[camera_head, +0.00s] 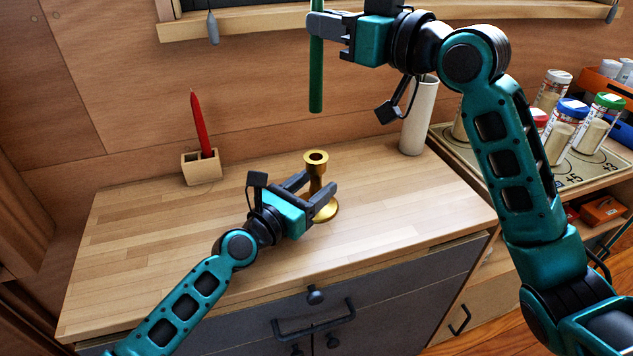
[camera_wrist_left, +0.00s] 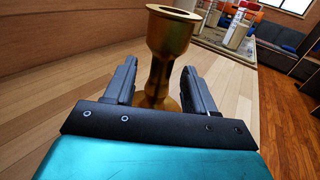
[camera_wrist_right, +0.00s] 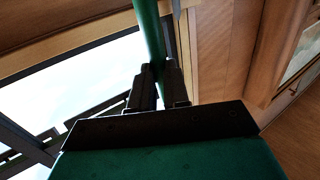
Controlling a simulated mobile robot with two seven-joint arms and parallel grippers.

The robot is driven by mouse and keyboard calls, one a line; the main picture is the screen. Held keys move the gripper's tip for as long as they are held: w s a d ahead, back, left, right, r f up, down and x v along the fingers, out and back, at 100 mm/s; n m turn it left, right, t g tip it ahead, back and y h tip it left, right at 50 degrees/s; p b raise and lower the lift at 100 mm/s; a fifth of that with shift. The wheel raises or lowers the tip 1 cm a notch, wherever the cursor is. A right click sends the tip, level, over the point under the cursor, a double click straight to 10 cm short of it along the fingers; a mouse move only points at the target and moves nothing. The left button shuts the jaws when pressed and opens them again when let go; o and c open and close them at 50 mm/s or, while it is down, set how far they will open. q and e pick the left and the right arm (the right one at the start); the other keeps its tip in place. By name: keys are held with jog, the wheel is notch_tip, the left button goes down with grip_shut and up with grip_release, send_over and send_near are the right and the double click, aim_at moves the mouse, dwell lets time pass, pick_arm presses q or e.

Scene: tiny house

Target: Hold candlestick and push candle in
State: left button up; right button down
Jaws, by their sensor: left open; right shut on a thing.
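A brass candlestick (camera_head: 316,160) stands upright on the wooden counter, its cup empty. My left gripper (camera_head: 321,186) is open, with its fingers on either side of the stem. The left wrist view shows the candlestick (camera_wrist_left: 172,40) between the two fingers (camera_wrist_left: 158,85), with a gap visible on the right; contact on the left is hard to tell. My right gripper (camera_head: 322,25) is shut on a green candle (camera_head: 316,85), held near-vertical above the candlestick, clear of it. The right wrist view shows the candle (camera_wrist_right: 149,35) between the closed fingers (camera_wrist_right: 158,75).
A red candle (camera_head: 199,120) stands in a small wooden holder (camera_head: 203,172) at the back left. A white cylinder (camera_head: 419,118) stands at the back right. Several capped jars (camera_head: 588,137) stand on a tray at the right. The counter's left part (camera_head: 130,230) is clear.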

aim_at(319, 78)
pick_arm(q)
jog(key=shift+w+d, duration=0.45)
jog(key=shift+w, duration=0.15)
grip_shut()
dwell(0.4)
pick_arm(e)
jog(key=shift+s+a+f+m+t+h, duration=0.15)
jog(key=shift+f+m+t+h, duration=0.15)
jog(key=shift+f, duration=0.15)
jog(key=shift+a+f+m+t+h, duration=0.2)
jog(key=shift+f+t+h, duration=0.1)
jog(key=shift+f, duration=0.2)
jog(key=shift+s+a+f+m+t+h, duration=0.1)
jog(key=shift+a+f+m+t+h, duration=0.15)
jog(key=shift+f, duration=0.2)
jog(key=shift+s+d+f+m+t+h, duration=0.15)
jog(key=shift+d+f+m+t+h, duration=0.1)
jog(key=shift+f+m+t+h, duration=0.5)
jog(key=shift+f, duration=1.75)
